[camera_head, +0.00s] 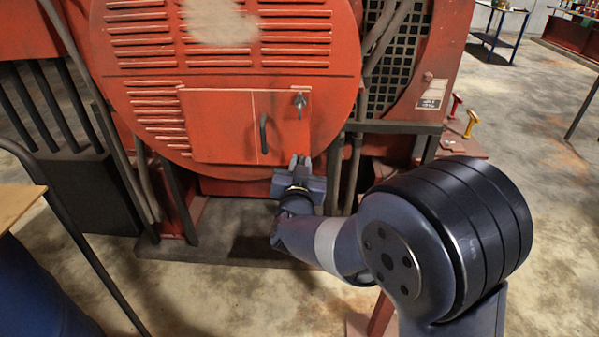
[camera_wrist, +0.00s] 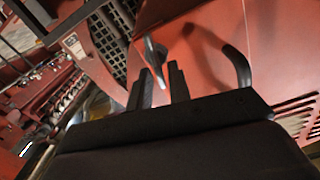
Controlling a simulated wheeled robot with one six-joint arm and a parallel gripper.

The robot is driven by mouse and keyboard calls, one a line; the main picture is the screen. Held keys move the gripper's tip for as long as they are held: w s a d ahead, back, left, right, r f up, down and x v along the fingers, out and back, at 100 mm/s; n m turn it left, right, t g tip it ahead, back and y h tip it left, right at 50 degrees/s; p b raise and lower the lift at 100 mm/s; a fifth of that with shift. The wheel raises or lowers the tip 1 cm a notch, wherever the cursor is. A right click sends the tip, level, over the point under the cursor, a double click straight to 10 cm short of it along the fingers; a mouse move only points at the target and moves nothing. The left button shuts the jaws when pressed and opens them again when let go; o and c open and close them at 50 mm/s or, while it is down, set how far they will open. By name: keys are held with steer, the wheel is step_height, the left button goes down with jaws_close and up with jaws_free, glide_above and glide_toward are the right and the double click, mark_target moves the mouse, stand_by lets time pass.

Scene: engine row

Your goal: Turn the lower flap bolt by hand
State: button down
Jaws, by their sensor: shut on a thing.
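The red flap (camera_head: 225,125) is shut on the front of the round red housing, with a dark curved handle (camera_head: 263,133) near its right side. The upper bolt (camera_head: 300,102), a dark grey lever, sits at the flap's upper right. My gripper (camera_head: 300,160) is at the flap's lower right corner. In the wrist view the lower flap bolt (camera_wrist: 152,47), a grey lever, stands between the fingers of my gripper (camera_wrist: 159,68), which are shut on it. In the head view this bolt is mostly hidden by the fingers. The handle also shows in the wrist view (camera_wrist: 238,66).
A dark grille (camera_head: 395,65) and pipes (camera_head: 375,45) are right of the housing. Dark posts and rods (camera_head: 180,195) stand below it on the left. A red and a yellow knob (camera_head: 470,123) stand at the right. The concrete floor is open at the far right.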

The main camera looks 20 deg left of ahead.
steer(key=m+b, duration=0.2)
steer(key=b, duration=0.1)
steer(key=f+m+b, duration=0.1)
steer(key=shift+d+m+b, duration=0.25)
steer(key=shift+m+b, duration=0.1)
steer(key=shift+m, duration=0.05)
steer(key=shift+a+f+m+b, duration=0.1)
steer(key=shift+f+m+b, duration=0.3)
steer(key=shift+m+b, duration=4.1)
steer(key=shift+a+f+m+b, duration=0.15)
steer(key=shift+f+m+b, duration=0.2)
steer(key=shift+m+b, duration=4.1)
steer(key=shift+a+f+m+b, duration=0.1)
steer(key=shift+f+m+b, duration=0.3)
steer(key=shift+m+b, duration=4.1)
steer(key=m+p, duration=0.3)
steer(key=shift+m, duration=0.25)
steer(key=c, duration=1.6)
jaws_free()
